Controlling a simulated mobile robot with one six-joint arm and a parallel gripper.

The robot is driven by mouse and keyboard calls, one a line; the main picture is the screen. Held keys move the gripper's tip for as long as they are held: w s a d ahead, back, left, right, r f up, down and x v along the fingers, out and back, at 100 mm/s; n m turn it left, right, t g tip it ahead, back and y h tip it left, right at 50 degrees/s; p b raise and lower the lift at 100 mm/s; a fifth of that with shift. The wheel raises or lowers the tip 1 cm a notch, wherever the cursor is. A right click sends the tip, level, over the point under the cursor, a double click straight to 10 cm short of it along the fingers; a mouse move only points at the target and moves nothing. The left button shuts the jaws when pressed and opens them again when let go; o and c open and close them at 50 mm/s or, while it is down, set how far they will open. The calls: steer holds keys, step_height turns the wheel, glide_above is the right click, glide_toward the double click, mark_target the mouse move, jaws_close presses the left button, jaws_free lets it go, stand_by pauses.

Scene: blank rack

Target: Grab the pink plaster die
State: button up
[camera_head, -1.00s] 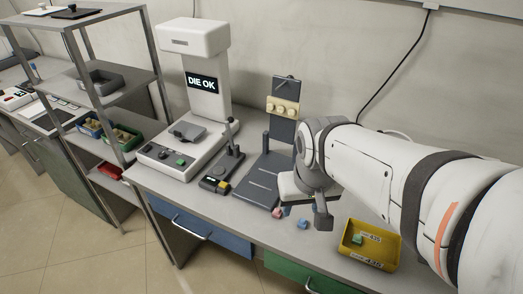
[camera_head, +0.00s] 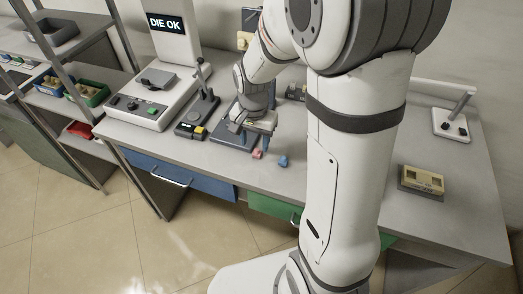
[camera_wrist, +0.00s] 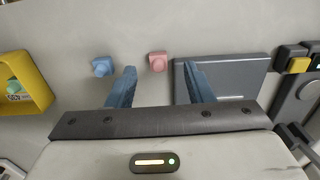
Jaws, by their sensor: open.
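The pink plaster die (camera_head: 257,154) lies on the grey bench top in front of the dark base plate. It also shows in the wrist view (camera_wrist: 158,61), between the lines of my two fingers and just past their tips. My gripper (camera_head: 256,142) is open and empty, with its blue fingers pointing down near the die. In the wrist view my gripper (camera_wrist: 159,72) has its fingertips on either side of the gap facing the pink die. I cannot tell the exact height of the fingertips above the bench.
A blue die (camera_wrist: 101,66) lies left of the pink one, outside the left finger. The dark plate (camera_wrist: 225,78) is close by the right finger. A yellow bin (camera_wrist: 41,72) holds a green die (camera_wrist: 13,86). A lever stand (camera_head: 203,112) stands left of the plate.

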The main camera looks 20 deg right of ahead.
mark_target(256, 159)
steer(key=f, duration=0.5)
steer(key=shift+s, duration=0.2)
steer(key=shift+r, duration=0.1)
steer(key=shift+c, duration=0.6)
jaws_close()
